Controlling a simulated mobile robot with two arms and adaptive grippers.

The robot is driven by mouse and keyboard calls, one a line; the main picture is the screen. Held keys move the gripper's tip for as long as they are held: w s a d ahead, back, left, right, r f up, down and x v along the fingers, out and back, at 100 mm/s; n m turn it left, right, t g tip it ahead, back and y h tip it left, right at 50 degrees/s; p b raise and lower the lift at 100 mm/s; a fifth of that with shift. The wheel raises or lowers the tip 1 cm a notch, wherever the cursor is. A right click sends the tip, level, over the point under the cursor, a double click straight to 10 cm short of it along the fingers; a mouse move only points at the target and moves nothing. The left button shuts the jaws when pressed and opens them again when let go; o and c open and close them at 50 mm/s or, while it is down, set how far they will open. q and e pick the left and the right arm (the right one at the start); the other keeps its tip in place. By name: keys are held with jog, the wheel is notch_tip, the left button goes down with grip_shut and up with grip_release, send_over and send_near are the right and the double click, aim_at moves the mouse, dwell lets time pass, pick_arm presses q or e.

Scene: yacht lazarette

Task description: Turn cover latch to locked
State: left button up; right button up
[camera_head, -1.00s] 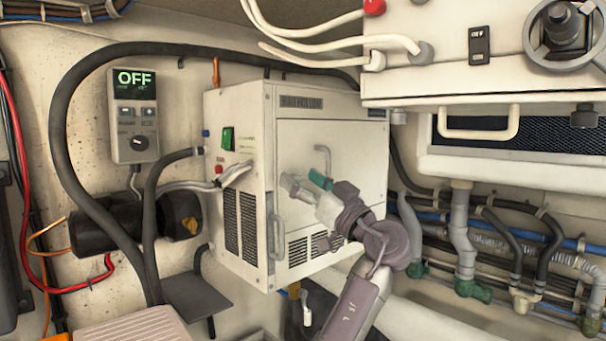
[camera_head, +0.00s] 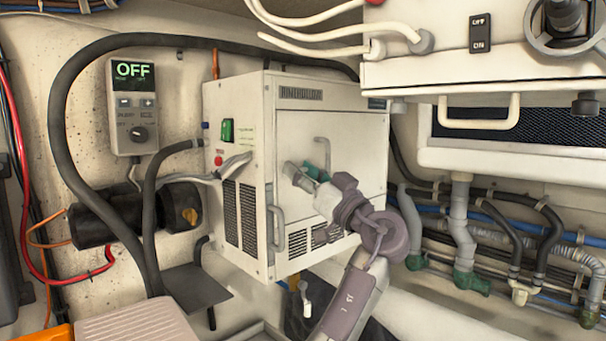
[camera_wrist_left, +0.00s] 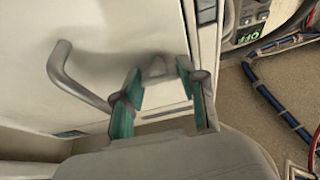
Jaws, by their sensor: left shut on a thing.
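The white cabinet's front cover (camera_head: 345,125) is closed, with a bent grey handle (camera_head: 327,150) on it, partly behind the gripper. My left gripper (camera_head: 307,172) is at the cover's left side, pointing at it. In the left wrist view, a small grey latch (camera_wrist_left: 155,68) sits between the two teal-padded fingers of the left gripper (camera_wrist_left: 158,85), near the cover's edge. The gripper is shut on this latch. In the head view the latch is hidden by the gripper. The bent handle (camera_wrist_left: 75,80) shows left of the fingers in the wrist view. My right gripper is not in view.
A pale side handle (camera_head: 275,229) stands out at the cabinet's front left edge. An overhead white box (camera_head: 440,75) juts out at upper right. A control panel reading OFF (camera_head: 135,105), a black hose (camera_head: 62,130) and pipes (camera_head: 460,235) flank the cabinet.

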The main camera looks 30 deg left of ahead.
pick_arm(q)
jog(key=m+t+h, duration=0.1)
jog(key=m, duration=0.3)
jog(key=m+t+h, duration=0.1)
jog(key=m+t, duration=0.1)
jog(key=m, duration=0.2)
jog(key=m+t+h+p, duration=0.1)
jog(key=m, duration=0.2)
jog(key=shift+s+r+m+t+h, duration=0.1)
jog(key=shift+r+m+t+h, duration=0.1)
jog(key=shift+m+t+h, duration=0.15)
jog(key=shift+r+m+h+p, duration=0.1)
jog(key=shift+m+h+p, duration=0.15)
jog(key=shift+m+p, duration=0.25)
jog(key=m+h+p, duration=0.1)
jog(key=m+p, duration=0.2)
jog(key=p, duration=0.1)
jog(key=m+h+p, duration=0.1)
jog(key=m+p, duration=0.3)
jog(key=shift+r+m+h+p, duration=0.1)
jog(key=shift+m+h+p, duration=0.2)
jog(key=shift+h, duration=0.1)
jog(key=shift+f+m+h+p, duration=0.25)
jog(key=shift+m+p, duration=0.5)
jog(key=shift+p, duration=0.4)
jog(key=o, duration=1.2)
jog(key=shift+c, duration=0.2)
